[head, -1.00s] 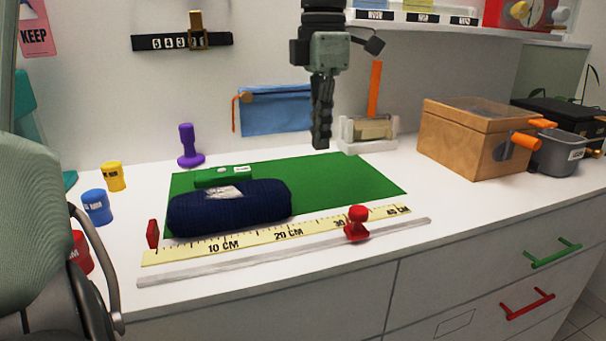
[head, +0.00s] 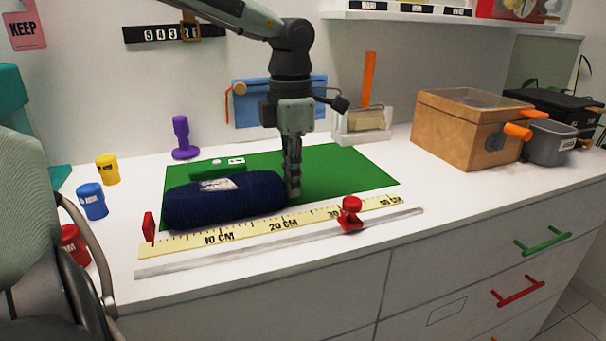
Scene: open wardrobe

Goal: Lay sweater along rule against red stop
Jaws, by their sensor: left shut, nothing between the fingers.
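A dark navy rolled sweater (head: 225,204) with a pale label lies on the green mat (head: 345,172), just behind the yellow rule (head: 275,229) and roughly parallel to it. Its left end is near the red stop (head: 148,227) at the rule's zero end; I cannot tell whether they touch. My left gripper (head: 293,193) points down, shut and empty, at the sweater's right end; contact there is unclear. My right gripper is not in view.
Yellow (head: 107,169), blue (head: 92,201) and red (head: 73,246) cups stand left. A wooden box (head: 467,130) stands right. The mat's right part is clear.

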